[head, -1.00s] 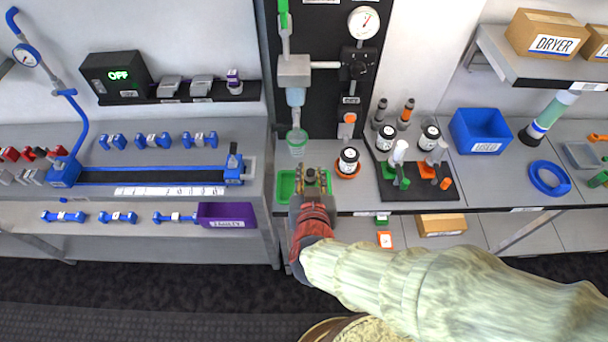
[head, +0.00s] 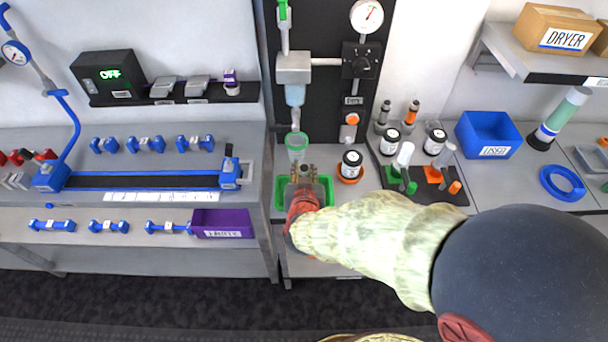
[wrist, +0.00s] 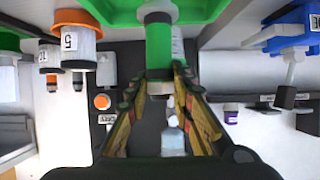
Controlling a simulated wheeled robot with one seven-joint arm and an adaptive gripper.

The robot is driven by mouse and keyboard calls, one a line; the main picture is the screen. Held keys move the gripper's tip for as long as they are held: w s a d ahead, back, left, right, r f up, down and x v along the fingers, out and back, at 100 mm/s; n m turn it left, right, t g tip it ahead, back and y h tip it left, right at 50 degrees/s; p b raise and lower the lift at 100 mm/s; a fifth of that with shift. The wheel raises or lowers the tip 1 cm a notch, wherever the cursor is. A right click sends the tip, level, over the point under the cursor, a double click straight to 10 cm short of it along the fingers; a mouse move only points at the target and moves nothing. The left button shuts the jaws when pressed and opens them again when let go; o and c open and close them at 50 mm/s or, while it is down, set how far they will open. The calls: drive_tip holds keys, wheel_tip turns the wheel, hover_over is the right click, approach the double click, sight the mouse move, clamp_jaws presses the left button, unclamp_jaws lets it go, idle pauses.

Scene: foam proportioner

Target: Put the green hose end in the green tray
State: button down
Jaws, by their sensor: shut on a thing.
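The green tray (head: 279,198) sits on the bench below the clear cup with the green rim. My gripper (head: 304,175) is over the middle of the tray and hides part of it. In the wrist view my gripper (wrist: 158,78) is shut on the green hose end (wrist: 158,48), a green cylinder with grey ends. The green tray (wrist: 205,10) shows behind it at the top of this upside-down view.
A jar on an orange base (head: 351,164) stands close right of the tray. A clear cup (head: 297,146) and black panel (head: 330,90) rise behind. A blue clamp (head: 231,173) is on the left bench. A black mat (head: 448,197) with bottles lies to the right.

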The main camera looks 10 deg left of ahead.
drive_tip(key=shift+f, duration=0.15)
drive_tip(key=shift+f, duration=0.15)
drive_tip(key=c, duration=1.7)
unclamp_jaws()
drive_tip(key=shift+o, duration=0.7)
drive_tip(key=shift+r, duration=0.25)
drive_tip(key=shift+s+r, duration=0.15)
drive_tip(key=shift+s, duration=0.15)
drive_tip(key=p+v, duration=0.4)
drive_tip(key=v, duration=0.7)
drive_tip(key=shift+d, duration=0.15)
